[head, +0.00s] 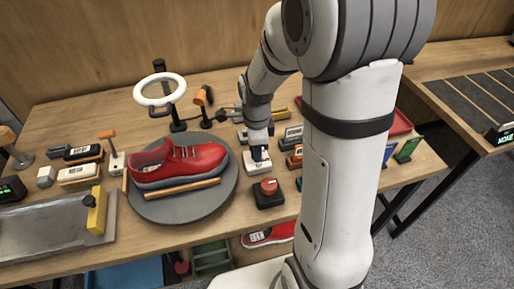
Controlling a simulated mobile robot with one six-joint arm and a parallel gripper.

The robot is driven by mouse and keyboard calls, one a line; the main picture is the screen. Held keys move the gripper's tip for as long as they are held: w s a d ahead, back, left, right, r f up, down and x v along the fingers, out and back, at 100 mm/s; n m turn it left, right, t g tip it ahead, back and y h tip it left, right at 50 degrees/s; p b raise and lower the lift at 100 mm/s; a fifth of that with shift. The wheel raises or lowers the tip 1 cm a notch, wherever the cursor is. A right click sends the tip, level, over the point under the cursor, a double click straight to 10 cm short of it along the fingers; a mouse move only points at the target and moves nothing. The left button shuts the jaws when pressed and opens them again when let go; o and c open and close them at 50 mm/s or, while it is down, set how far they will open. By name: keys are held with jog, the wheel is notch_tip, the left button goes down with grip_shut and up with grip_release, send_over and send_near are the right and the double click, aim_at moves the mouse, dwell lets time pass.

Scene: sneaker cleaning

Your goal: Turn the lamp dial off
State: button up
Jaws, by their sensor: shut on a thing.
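A ring lamp (160,90) with a white ring stands on a dark post at the back left of the table, behind the turntable. My gripper (259,153) points down at a small white box (256,168) to the right of the turntable. Its fingers are closed on the lamp dial on top of this box. The fingers hide the dial, so its setting cannot be seen. The ring looks white; whether it is lit I cannot tell.
A red sneaker (179,161) sits on the grey turntable (216,192) left of my gripper. A red button on a black base (268,192) stands just in front. Small labelled blocks (293,134) stand close to the right. Brushes (80,172) and a metal tray (50,232) lie at left.

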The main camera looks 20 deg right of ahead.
dwell(0.3)
jog(key=o, duration=1)
notch_tip(320, 180, up, 8)
jog(key=shift+f, duration=0.1)
jog(key=s+r+n+t, duration=0.1)
jog(key=s+n, duration=0.3)
jog(key=n, duration=0.2)
jog(key=s+r+n, duration=0.2)
jog(key=s+n, duration=0.3)
jog(key=n, duration=0.2)
jog(key=s+r+n+t, duration=0.1)
jog(key=s+r+n, duration=0.1)
jog(key=s+n, duration=0.3)
jog(key=shift+d+n+t, duration=0.15)
jog(key=shift+n+t, duration=0.15)
jog(key=shift+n, duration=0.7)
